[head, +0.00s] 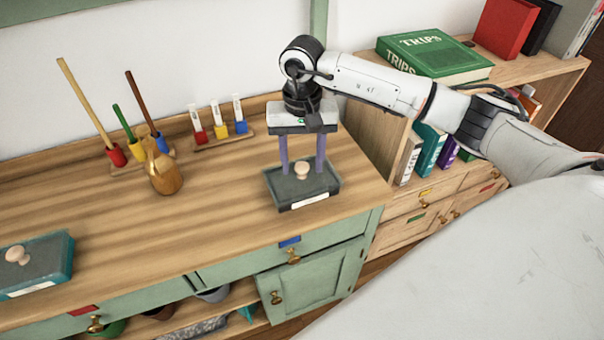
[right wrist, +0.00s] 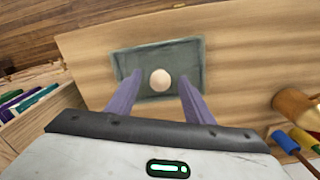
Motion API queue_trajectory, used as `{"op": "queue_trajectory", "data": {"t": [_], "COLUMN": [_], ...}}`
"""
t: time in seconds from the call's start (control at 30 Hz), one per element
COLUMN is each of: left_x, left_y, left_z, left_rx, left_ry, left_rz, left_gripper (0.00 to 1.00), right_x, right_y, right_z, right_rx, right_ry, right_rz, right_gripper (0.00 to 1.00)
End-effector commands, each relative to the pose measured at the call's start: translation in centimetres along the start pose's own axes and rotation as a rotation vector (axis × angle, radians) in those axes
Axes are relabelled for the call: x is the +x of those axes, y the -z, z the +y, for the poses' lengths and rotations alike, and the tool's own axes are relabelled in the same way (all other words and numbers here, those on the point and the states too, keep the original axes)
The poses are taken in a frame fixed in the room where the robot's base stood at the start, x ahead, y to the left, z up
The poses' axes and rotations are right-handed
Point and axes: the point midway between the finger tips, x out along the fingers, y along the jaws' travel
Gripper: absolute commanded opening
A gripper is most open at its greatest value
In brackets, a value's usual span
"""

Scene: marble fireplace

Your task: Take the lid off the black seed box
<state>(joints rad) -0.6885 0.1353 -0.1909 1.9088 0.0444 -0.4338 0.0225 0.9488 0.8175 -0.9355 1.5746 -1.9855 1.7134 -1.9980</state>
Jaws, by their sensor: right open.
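The black seed box (head: 303,202) stands on the wooden cabinet top, with a white label on its front. Its dark grey-green lid (head: 285,184) is on it and has a round pale wooden knob (head: 302,169). My right gripper (head: 303,172) is above the lid, pointing down, its two purple fingers open on either side of the knob. In the right wrist view the knob (right wrist: 160,80) shows between and just beyond the fingertips, and the fingers look clear of it. I cannot tell whether the fingertips touch the lid (right wrist: 190,62). My left gripper is not in view.
A teal box (head: 40,268) with a knobbed lid is at the left front. A wooden jug (head: 165,178), tools in coloured holders and a rack of small tubes (head: 222,131) stand toward the back. A shelf with a green book (head: 435,55) is at right. The top between the boxes is clear.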

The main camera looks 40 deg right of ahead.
Motion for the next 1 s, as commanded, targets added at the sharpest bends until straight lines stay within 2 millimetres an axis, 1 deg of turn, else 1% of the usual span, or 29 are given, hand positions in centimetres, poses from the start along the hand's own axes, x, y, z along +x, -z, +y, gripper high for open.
{"op": "queue_trajectory", "data": {"t": [0.03, 0.17, 0.2, 0.27, 0.3, 0.5, 0.57, 0.63, 0.77, 0.9, 1.0], "left_x": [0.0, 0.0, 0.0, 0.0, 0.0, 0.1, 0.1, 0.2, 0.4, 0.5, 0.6], "left_y": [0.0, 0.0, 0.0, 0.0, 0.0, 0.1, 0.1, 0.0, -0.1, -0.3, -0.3], "left_z": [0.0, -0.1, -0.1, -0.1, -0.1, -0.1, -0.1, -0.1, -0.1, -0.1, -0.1], "left_rx": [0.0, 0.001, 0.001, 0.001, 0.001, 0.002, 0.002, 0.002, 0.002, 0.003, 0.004], "left_ry": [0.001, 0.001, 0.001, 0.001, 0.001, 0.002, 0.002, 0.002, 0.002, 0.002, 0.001], "left_rz": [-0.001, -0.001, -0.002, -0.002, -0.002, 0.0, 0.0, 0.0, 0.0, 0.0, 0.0], "left_gripper": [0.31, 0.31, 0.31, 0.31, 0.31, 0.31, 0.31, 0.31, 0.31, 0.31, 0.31], "right_x": [0.0, 0.0, 0.0, 0.0, -0.1, -0.1, -0.4, -1.2, -3.6, -6.5, -8.2], "right_y": [0.0, 0.0, 0.0, 0.0, 0.0, 0.0, 0.0, 0.1, 0.1, 0.1, 0.1], "right_z": [0.0, 0.0, 0.0, 0.0, 0.0, 0.0, -0.1, -0.1, -0.1, -0.1, -0.1], "right_rx": [0.0, 0.0, 0.0, 0.0, 0.0, 0.0, 0.0, -0.001, -0.001, -0.001, -0.001], "right_ry": [0.0, 0.0, 0.0, 0.0, 0.001, 0.001, 0.002, 0.003, 0.004, 0.004, 0.003], "right_rz": [0.0, 0.0, 0.0, 0.0, 0.0, 0.0, 0.001, 0.002, 0.005, 0.004, 0.003], "right_gripper": [0.44, 0.22, 0.15, 0.05, 0.03, 0.02, 0.02, 0.02, 0.02, 0.02, 0.02]}}
